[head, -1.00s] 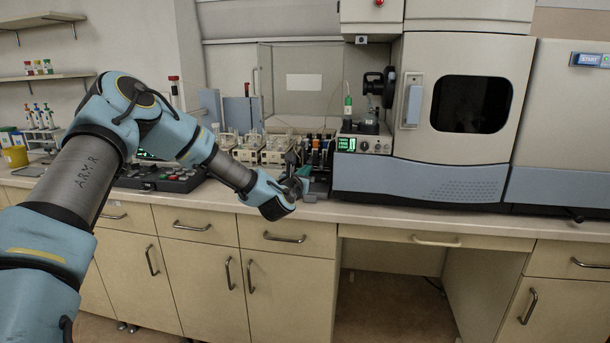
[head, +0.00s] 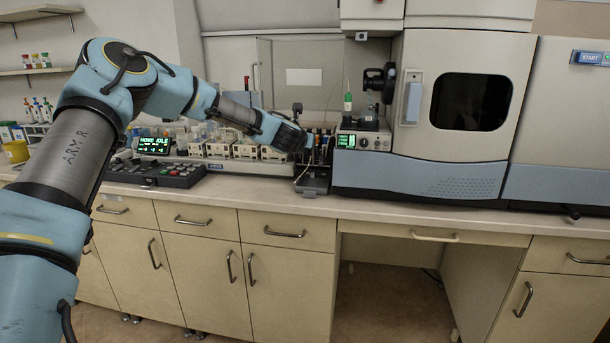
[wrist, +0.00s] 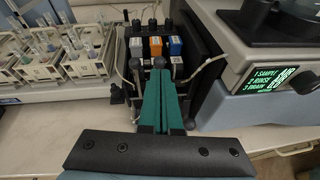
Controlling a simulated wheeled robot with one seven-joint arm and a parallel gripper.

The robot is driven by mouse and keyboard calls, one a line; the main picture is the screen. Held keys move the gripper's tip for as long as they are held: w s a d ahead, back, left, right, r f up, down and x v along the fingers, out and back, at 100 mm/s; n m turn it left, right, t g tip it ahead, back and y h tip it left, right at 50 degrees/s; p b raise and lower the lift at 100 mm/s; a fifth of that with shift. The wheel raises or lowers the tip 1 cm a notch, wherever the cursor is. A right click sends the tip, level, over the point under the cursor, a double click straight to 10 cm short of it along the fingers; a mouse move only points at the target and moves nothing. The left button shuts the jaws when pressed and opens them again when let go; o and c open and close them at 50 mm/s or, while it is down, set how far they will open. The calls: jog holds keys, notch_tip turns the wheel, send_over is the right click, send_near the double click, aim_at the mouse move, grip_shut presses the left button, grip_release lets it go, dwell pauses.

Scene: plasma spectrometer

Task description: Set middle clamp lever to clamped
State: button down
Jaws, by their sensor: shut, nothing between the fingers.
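In the wrist view, a small black unit holds a row of three coloured blocks: white on the left, an orange middle one (wrist: 155,46), and blue on the right. Each has a dark knob-topped piece behind it; the middle piece (wrist: 153,24) is in line with the orange block. I cannot tell its lever setting. My gripper (wrist: 159,70) has teal fingers pressed together and empty. Its tips appear just in front of the orange block; contact is unclear. In the head view my gripper is at the unit, largely hidden by my wrist.
Left of the unit stand racks of glass vials (wrist: 72,65). On the right is an instrument with a lit screen (wrist: 268,80) listing sample, rinse and drain. A dark tray (head: 312,187) lies at the front. The bench's front edge (head: 420,212) is clear.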

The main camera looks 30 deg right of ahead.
jog(key=shift+r, duration=0.15)
jog(key=shift+r, duration=0.65)
